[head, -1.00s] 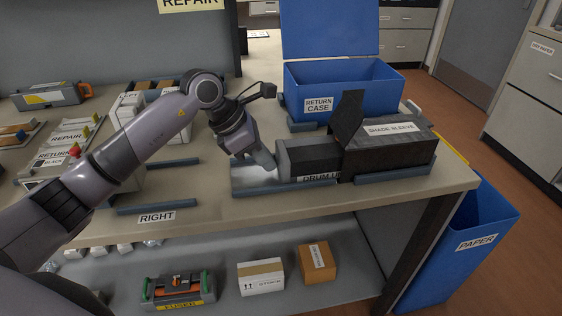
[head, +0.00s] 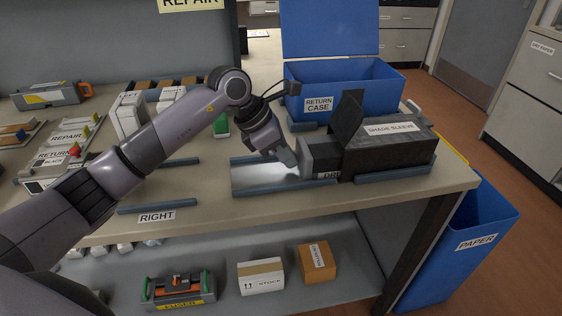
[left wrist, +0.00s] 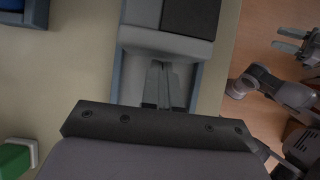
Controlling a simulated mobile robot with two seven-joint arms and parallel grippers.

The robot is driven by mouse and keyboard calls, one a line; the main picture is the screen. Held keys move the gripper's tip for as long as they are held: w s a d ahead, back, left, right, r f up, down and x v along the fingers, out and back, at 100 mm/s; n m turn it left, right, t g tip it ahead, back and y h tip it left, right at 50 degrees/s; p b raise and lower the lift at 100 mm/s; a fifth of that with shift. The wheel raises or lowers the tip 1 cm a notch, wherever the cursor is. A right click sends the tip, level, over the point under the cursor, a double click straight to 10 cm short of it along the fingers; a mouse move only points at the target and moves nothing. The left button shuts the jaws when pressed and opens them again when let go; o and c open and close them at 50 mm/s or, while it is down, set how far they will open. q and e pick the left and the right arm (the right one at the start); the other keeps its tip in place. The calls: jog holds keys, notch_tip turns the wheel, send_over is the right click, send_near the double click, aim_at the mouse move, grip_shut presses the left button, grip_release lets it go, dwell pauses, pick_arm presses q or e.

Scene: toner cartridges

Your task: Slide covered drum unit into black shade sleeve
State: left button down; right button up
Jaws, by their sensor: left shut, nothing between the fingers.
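The black shade sleeve (head: 395,155) lies on the right of the bench with its flap (head: 347,118) standing up at its left mouth. My right gripper (left wrist: 290,38) shows at the right edge of the left wrist view.
A pale tray (head: 262,174) with blue-grey rails holds the unit and sleeve. The blue return case (head: 345,85) stands open behind. A green item (head: 221,124) is behind my left arm. A blue paper bin (head: 465,245) stands right of the bench.

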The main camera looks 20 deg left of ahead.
aim_at(301, 147)
pick_arm(q)
jog(key=shift+w+d+b, duration=0.1)
jog(key=shift+w+d, duration=0.5)
jog(key=shift+d, duration=0.35)
jog(key=shift+w+d+b, duration=0.1)
jog(key=shift+w+d, duration=0.45)
jog(key=shift+d, duration=0.4)
jog(key=shift+w+d+b, duration=0.1)
jog(key=shift+w+d, duration=0.5)
jog(key=shift+d, duration=0.35)
jog(key=shift+w+d, duration=0.25)
jog(key=shift+d, duration=0.25)
dwell(0.5)
jog(key=shift+s+a, duration=0.5)
jog(key=shift+a, duration=0.4)
jog(key=shift+s+a, duration=0.5)
jog(key=shift+a, duration=0.35)
jog(key=shift+r, duration=0.1)
jog(key=shift+r+p, duration=2.7)
jog(key=shift+r, duration=1.3)
jog(key=shift+f, duration=0.15)
